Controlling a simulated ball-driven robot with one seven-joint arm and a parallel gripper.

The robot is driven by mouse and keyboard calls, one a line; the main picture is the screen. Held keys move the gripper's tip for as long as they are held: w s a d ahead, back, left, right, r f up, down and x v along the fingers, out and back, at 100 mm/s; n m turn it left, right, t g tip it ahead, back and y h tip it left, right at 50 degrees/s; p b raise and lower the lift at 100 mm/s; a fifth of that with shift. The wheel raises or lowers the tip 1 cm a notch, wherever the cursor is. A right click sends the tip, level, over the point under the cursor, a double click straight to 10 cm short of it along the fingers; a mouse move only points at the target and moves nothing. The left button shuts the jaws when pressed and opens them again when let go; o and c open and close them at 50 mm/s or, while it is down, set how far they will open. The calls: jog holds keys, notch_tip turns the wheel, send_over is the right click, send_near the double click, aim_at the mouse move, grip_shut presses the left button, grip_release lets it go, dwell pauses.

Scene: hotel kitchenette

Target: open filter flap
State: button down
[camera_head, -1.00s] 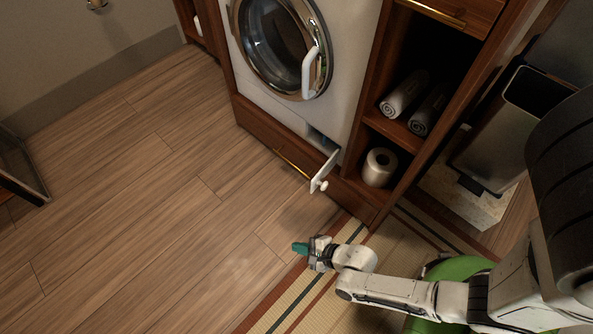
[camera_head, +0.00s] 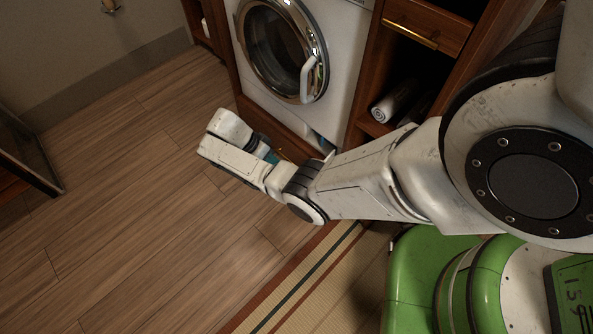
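The white washing machine (camera_head: 340,70) has a filter compartment opening (camera_head: 318,141) at its lower right corner. The filter flap (camera_head: 330,155) shows only as a thin white sliver beside that opening, swung out from the front. My arm hides the rest of the flap and its knob. My gripper (camera_head: 268,157) shows as a bit of teal fingertip behind my arm's wrist, close to the wooden plinth and left of the flap. My arm hides most of the gripper, so I cannot see its opening or any contact.
The round washer door (camera_head: 283,55) is closed, with a white handle on its right. A wooden cabinet (camera_head: 425,25) with a drawer and rolled towels (camera_head: 393,101) stands on the right. A striped mat (camera_head: 300,285) lies in front. The wood floor (camera_head: 120,230) at left is clear.

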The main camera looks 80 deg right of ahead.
jog(key=s+d+f+g+b, duration=0.1)
jog(key=s+f+b, duration=0.2)
jog(key=s, duration=0.7)
jog(key=shift+d+f, duration=0.2)
jog(key=shift+f, duration=0.75)
jog(key=shift+s, duration=0.1)
jog(key=shift+s+a+n+t+h+p, duration=0.25)
jog(key=shift+s+a+n+h+p, duration=0.2)
jog(key=shift+s+n+p, duration=0.5)
jog(key=shift+s+a+n+t+h+p, duration=0.2)
jog(key=shift+s+a+n+h+p, duration=0.35)
jog(key=shift+p, duration=0.55)
jog(key=shift+s+a+n+t+h+p, duration=0.25)
jog(key=shift+s+n+h+p, duration=0.15)
jog(key=shift+s+n+p, duration=0.55)
jog(key=shift+w, duration=0.1)
